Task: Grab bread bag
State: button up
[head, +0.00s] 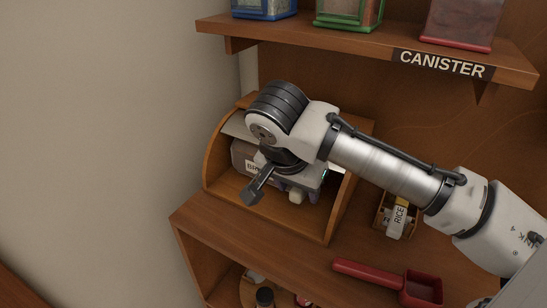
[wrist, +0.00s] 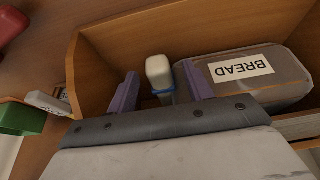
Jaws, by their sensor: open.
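A grey-brown bag with a white BREAD label (wrist: 290,82) lies inside the wooden bread box (wrist: 110,42), on the right in the wrist view. In the head view the bread bag (head: 243,158) is mostly hidden behind my wrist. My gripper (wrist: 160,90) is open inside the box mouth, its purple fingers spread. A pale rounded block with a blue band (wrist: 158,70) sits between the fingers; I cannot tell whether it touches them. The bag's body lies beside the right finger, outside the gap. In the head view my gripper (head: 300,190) is partly hidden by the wrist.
A CANISTER shelf (head: 368,48) with several jars is above. A RICE container (head: 396,216) and a red scoop (head: 420,290) are to the right. A green object (wrist: 20,118) shows at the left.

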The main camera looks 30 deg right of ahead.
grip_shut()
jog(key=shift+r, duration=0.25)
dwell(0.3)
